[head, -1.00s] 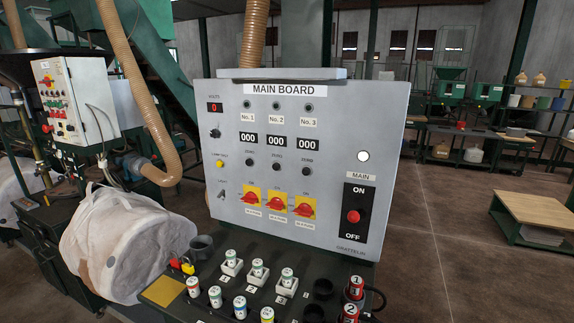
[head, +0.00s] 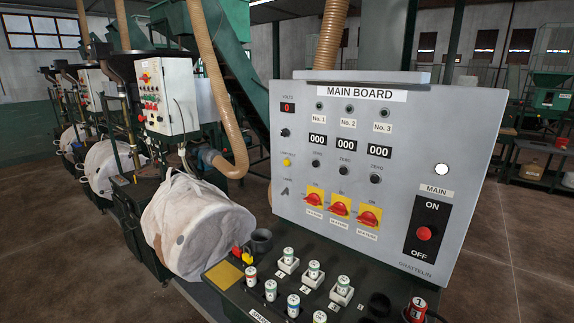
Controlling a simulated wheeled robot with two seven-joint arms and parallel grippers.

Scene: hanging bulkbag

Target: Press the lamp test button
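The grey main board (head: 400,150) stands upright at the right of the head view. The lamp test button (head: 287,162) is a small yellow button on the panel's left side, under a small label. It sits below the red volts display (head: 287,107) and a small black knob (head: 285,132), and above a small toggle switch (head: 285,190). Neither of my grippers is in view, and nothing touches the button.
Below the panel is a dark shelf (head: 237,282) with several white cylinders, red and yellow padlocks (head: 243,255) and a dark cup (head: 261,241). A white bulk bag (head: 190,225) hangs at the left. Open brown floor (head: 505,260) lies at right.

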